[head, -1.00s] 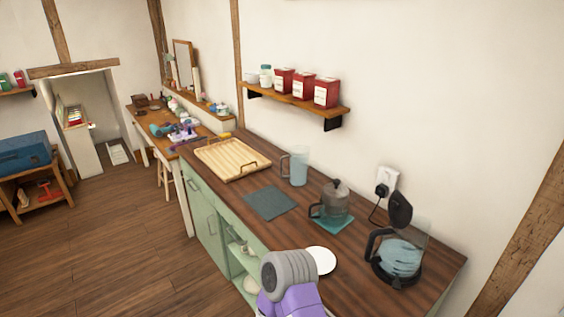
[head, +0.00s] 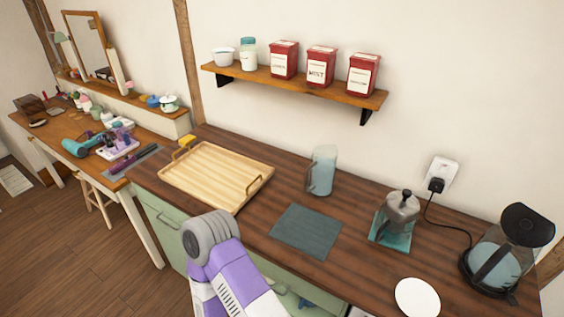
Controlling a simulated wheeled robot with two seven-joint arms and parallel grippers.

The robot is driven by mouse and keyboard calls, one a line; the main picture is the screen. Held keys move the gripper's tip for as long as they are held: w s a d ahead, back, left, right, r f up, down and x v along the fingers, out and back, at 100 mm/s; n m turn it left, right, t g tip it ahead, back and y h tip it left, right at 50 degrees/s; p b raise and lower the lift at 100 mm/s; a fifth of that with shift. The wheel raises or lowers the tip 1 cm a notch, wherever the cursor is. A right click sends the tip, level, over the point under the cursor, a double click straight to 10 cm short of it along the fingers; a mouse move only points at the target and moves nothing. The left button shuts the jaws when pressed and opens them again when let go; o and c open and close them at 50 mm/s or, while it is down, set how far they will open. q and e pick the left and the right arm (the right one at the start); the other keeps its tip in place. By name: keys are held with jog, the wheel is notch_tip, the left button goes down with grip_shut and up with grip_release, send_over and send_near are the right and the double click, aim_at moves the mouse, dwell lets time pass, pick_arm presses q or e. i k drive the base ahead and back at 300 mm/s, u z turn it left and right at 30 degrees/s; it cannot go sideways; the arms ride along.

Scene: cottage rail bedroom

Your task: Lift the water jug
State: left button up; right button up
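The water jug (head: 323,171) is a tall, pale blue, see-through jug with a handle on its left side. It stands upright on the dark wooden counter (head: 350,220), near the wall and right of the wooden tray. One of my arms, purple and grey, rises from the bottom of the head view in front of the counter. No gripper fingers show, and nothing touches the jug.
The wooden tray (head: 210,181) lies left of the jug and a dark mat (head: 305,229) in front. To the right are a metal-lidded pot (head: 400,212), a white plate (head: 417,298) and a kettle (head: 494,262). A shelf (head: 300,87) with canisters hangs above.

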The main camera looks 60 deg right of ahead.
aim_at(323, 167)
jog(key=i, duration=0.75)
jog(key=z, duration=2.5)
